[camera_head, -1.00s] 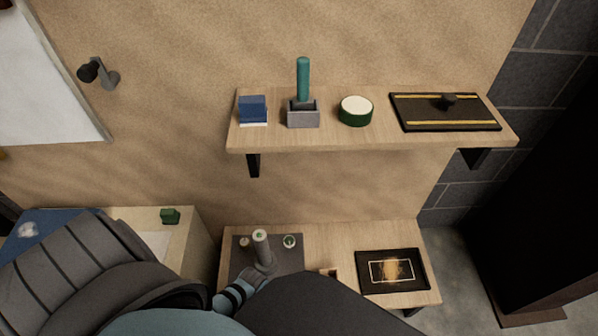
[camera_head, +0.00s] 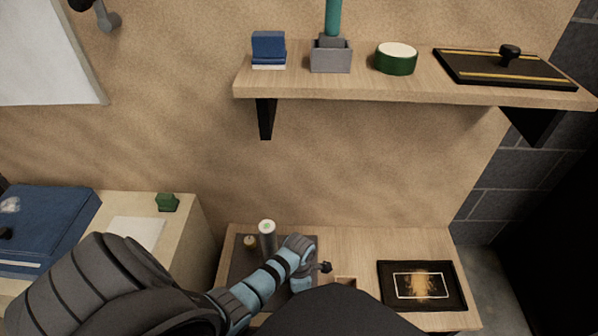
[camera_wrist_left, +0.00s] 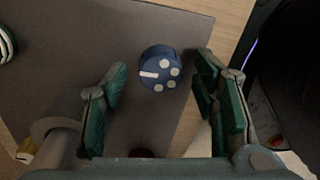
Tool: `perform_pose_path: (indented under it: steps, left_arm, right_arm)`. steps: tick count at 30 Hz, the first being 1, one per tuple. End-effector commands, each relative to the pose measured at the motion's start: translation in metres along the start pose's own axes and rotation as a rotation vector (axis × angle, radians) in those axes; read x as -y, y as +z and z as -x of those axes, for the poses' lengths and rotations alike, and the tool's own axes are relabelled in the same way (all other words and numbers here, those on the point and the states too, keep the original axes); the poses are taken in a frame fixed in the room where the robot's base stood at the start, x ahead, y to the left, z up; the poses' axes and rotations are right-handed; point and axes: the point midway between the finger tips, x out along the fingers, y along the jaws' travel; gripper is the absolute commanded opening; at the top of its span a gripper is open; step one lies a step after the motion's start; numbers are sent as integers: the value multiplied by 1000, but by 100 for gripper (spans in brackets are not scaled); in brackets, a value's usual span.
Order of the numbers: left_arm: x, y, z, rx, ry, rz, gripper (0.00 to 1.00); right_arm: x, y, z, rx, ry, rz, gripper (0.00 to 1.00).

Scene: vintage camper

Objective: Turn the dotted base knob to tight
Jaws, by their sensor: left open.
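In the left wrist view a round blue knob (camera_wrist_left: 157,62) with several pale dots and one white line stands on the dark grey mat (camera_wrist_left: 120,28). My left gripper (camera_wrist_left: 162,78) is open, with one green-padded finger on each side of the knob. A gap shows between each finger and the knob. In the head view my left gripper (camera_head: 303,262) is over the right part of the mat (camera_head: 240,268); the knob is hidden there. My right gripper is not in view.
A tall pale cylinder (camera_head: 267,234) and a small yellowish piece (camera_head: 250,242) stand left of my left gripper on the low table. A black framed tray (camera_head: 422,305) lies to the right. A wall shelf (camera_head: 370,88) with several items hangs above.

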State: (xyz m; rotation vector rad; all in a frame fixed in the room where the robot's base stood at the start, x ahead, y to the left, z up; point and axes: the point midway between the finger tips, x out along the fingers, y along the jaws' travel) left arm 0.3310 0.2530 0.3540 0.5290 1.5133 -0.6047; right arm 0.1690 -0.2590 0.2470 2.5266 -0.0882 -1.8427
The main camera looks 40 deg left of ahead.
Motion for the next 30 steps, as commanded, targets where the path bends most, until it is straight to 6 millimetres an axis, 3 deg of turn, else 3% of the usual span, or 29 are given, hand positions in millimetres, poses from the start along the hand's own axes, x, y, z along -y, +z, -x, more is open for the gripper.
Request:
perform_pose_path:
  steps: [11,20,30]
  left_arm:
    - [0,0,-7,0,0,-1,54]
    - [0,0,-7,0,0,-1,7]
    - [0,0,-6,-2,-1,-37,6]
  right_arm:
    - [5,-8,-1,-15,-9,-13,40]
    - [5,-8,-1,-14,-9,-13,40]
    - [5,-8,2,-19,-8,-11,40]
